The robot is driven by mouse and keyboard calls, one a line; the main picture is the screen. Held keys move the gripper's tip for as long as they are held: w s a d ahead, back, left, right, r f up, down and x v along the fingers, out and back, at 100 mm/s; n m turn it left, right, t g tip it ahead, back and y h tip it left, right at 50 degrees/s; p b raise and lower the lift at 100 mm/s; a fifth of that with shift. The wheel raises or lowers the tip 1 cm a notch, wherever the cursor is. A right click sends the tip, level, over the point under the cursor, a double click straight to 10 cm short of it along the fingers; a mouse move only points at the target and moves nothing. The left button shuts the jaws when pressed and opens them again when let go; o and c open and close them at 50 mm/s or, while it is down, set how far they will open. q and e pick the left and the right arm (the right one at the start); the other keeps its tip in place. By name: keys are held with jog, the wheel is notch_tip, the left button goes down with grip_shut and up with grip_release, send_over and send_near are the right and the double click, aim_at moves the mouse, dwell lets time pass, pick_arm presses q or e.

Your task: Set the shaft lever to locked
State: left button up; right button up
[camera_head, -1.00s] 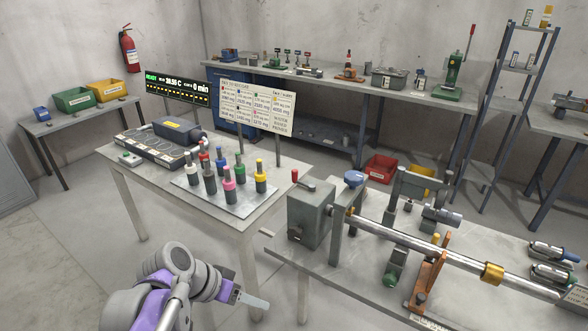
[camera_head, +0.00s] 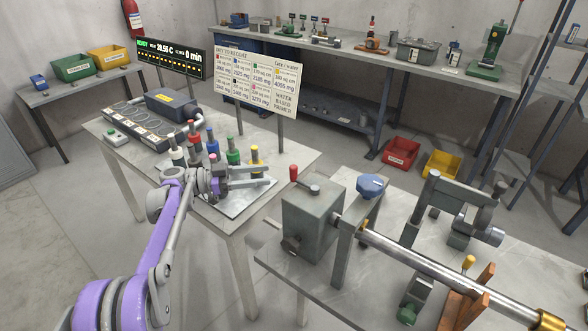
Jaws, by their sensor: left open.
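A grey gearbox-like housing (camera_head: 313,222) stands at the left end of the bench on the right, with a long steel shaft (camera_head: 430,262) running from it to the lower right. On its top is a short lever with a red knob (camera_head: 293,173), the knob upright at the left end and the pivot to its right. A blue knob (camera_head: 371,186) tops the bracket beside the housing. I cannot tell which of these is the shaft lever. My left gripper (camera_head: 268,177) is open and empty, left of the red knob and apart from it. My right gripper is out of view.
Several colored bottles (camera_head: 233,151) stand on a tray on the left table, partly behind my left gripper. An orange stand (camera_head: 467,303) supports the shaft. Red (camera_head: 402,152) and yellow (camera_head: 441,164) bins sit on the floor behind. A gap separates the two tables.

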aim_at(294, 180)
pick_arm(q)
jog(key=d, duration=0.3)
jog(key=w+d, duration=0.1)
jog(key=d, duration=0.5)
jog(key=shift+w+d, duration=0.15)
jog(key=shift+w, duration=0.05)
grip_shut()
dwell(1.1)
